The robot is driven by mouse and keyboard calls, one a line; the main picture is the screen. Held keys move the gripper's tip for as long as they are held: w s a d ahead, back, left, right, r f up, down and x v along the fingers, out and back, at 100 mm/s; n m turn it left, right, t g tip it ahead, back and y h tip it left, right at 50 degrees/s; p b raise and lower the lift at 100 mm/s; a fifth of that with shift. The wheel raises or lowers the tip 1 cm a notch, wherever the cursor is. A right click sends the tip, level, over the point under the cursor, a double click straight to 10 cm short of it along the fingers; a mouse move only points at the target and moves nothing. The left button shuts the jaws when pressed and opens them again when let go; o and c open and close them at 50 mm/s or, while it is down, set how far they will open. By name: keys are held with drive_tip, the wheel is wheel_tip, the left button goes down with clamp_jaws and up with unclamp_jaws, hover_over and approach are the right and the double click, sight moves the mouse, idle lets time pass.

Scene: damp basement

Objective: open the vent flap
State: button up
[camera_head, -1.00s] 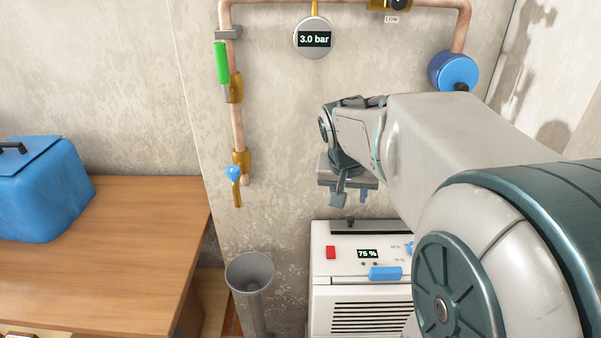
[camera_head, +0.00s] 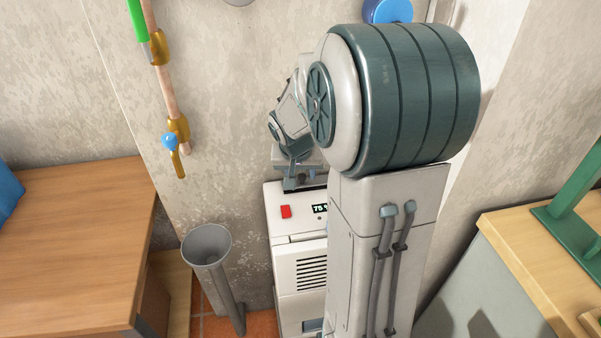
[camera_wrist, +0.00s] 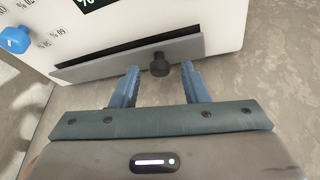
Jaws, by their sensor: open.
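The vent flap (camera_wrist: 110,65) is a grey strip on the white machine, with a dark line along its edge towards the display. A black knob (camera_wrist: 160,66) sticks out from the flap. In the wrist view my gripper (camera_wrist: 160,70) is open, with one blue fingertip on each side of the knob and a gap to both. Whether the tips reach fully around the knob is hard to tell. In the head view my gripper (camera_head: 300,183) is low over the back of the machine (camera_head: 290,225), and my arm hides the flap and knob there.
A grey funnel-topped pipe (camera_head: 208,245) stands left of the machine. A wooden table (camera_head: 75,235) is at left, and a wooden bench (camera_head: 530,250) with a green stand (camera_head: 575,215) at right. A copper pipe (camera_head: 167,90) with a blue-handled valve (camera_head: 171,143) runs down the wall.

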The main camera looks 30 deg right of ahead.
drive_tip(key=shift+f, duration=0.15)
clamp_jaws()
drive_tip(key=shift+w+r+p, duration=0.2)
drive_tip(key=shift+r+p, duration=0.1)
drive_tip(key=shift+p, duration=0.35)
drive_tip(key=shift+w+d+r+g+p, duration=0.1)
drive_tip(key=shift+w+r+g+p, duration=0.15)
drive_tip(key=shift+g+p, duration=0.65)
drive_tip(key=shift+w+d+g+y+p, duration=0.1)
drive_tip(key=shift+w+g+y+p, duration=0.25)
drive_tip(key=shift+p, duration=0.75)
drive_tip(key=shift+f+g+p, duration=0.15)
drive_tip(key=shift+g+p, duration=0.1)
drive_tip(key=shift+p, duration=0.1)
unclamp_jaws()
